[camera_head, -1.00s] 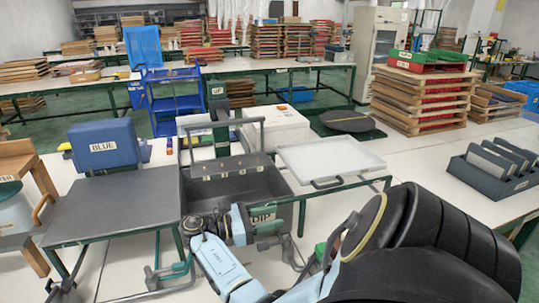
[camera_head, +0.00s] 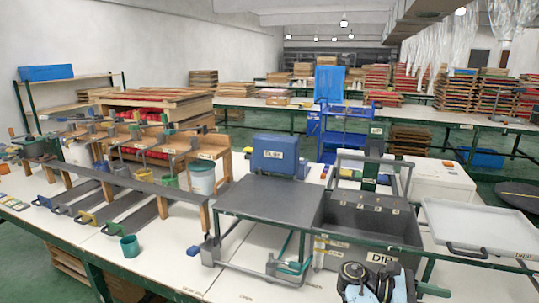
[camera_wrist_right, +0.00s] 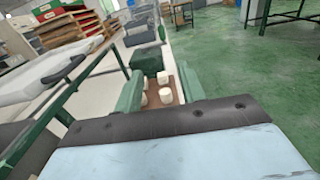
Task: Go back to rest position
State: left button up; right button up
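The task names no object. At the bottom edge of the head view, part of my own arm, with dark round joints and light blue links, shows in front of the dark DIP bin (camera_head: 340,215). In the right wrist view my right gripper (camera_wrist_right: 160,88) has green fingers standing apart beyond the light blue hand. It looks open. Pale round pieces on a brown surface show between the fingers, and nothing is clearly gripped.
A pale drip tray (camera_head: 478,227) lies right of the bin. A dark flat board (camera_head: 262,207) and a blue box (camera_head: 275,155) stand left of it. A green cup (camera_head: 130,246) is on the bench. Open green floor (camera_wrist_right: 255,70) shows at right in the wrist view.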

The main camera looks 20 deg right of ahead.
jog(key=s+a+f+m+t+y, duration=0.25)
jog(key=a+f+t, duration=0.45)
jog(key=f+t, duration=0.35)
jog(key=s+a+r+m+t+y, duration=0.15)
jog(key=a+y, duration=0.25)
jog(key=a, duration=0.4)
jog(key=s+a+m+t+y, duration=0.2)
jog(key=a+y, duration=0.1)
jog(key=a, duration=0.5)
jog(key=s+a+m+t+y, duration=0.15)
jog(key=a+y, duration=0.25)
jog(key=a, duration=0.4)
notch_tip(320, 180, down, 23)
jog(key=s, duration=0.2)
pick_arm(q)
jog(key=shift+w+d, duration=0.1)
jog(key=shift+w, duration=1.05)
pick_arm(e)
jog(key=s+d+f+g, duration=0.1)
jog(key=s+f, duration=0.7)
jog(key=s+d+f, duration=0.2)
jog(key=s+f, duration=0.6)
jog(key=s, duration=0.1)
jog(key=shift+d+f+n+g+h, duration=0.3)
jog(key=shift+f+n+g+h, duration=0.05)
jog(key=shift+f+n, duration=0.1)
